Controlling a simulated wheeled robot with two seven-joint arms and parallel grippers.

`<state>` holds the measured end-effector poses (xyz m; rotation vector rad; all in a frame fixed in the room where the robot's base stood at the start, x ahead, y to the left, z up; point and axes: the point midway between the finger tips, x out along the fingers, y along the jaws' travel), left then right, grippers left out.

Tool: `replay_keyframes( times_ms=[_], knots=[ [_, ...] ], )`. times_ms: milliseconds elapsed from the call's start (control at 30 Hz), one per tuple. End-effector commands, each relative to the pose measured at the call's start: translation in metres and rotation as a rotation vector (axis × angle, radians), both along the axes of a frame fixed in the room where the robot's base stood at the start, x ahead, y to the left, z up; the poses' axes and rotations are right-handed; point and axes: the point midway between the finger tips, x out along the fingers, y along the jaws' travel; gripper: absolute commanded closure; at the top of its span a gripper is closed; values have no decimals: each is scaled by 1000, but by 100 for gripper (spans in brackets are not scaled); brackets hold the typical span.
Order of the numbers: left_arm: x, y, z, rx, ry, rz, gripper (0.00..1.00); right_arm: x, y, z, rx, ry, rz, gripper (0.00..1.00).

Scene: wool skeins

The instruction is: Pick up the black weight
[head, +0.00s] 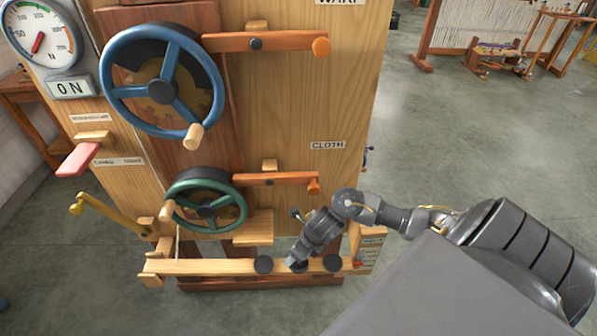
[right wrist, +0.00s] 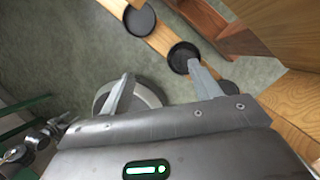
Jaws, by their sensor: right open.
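Three round black weights sit along a pale wooden rail low on the wooden machine: a left one (head: 263,264), a middle one (head: 299,267) and a right one (head: 332,262). In the head view my right gripper (head: 292,261) is over the rail at the middle weight and partly hides it. In the right wrist view my right gripper (right wrist: 160,70) is open with nothing between its fingers. One fingertip overlaps the edge of the middle weight (right wrist: 182,56); I cannot tell whether they touch. Another weight (right wrist: 140,20) lies farther along the rail. My left gripper is out of view.
The rail (head: 210,267) runs along the machine's foot. A green handwheel (head: 239,207), a blue handwheel (head: 110,95) and a yellow lever (head: 110,213) stick out above it. A wooden block (head: 254,228) juts out just above the weights. Open floor (head: 450,130) lies to the right.

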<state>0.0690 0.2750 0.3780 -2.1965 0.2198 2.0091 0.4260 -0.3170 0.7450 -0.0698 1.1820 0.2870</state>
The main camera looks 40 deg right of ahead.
Motion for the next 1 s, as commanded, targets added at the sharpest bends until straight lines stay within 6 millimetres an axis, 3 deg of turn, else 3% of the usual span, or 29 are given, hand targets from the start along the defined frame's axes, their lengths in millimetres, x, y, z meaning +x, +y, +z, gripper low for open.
replay_keyframes(
  times_ms=[33,100,233,367,700,1000],
  knots=[
    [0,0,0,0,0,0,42,2,-17,1,-48,13,86,37],
    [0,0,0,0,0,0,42,0,-31,2,-92,32,184,37],
    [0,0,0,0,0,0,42,-2,-43,3,-124,51,267,37],
    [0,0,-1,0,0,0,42,-2,-43,-1,-125,55,276,37],
    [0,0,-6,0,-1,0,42,10,-35,-46,-122,53,271,37],
    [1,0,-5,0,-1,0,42,12,-32,-57,-123,54,270,37]
  ],
)
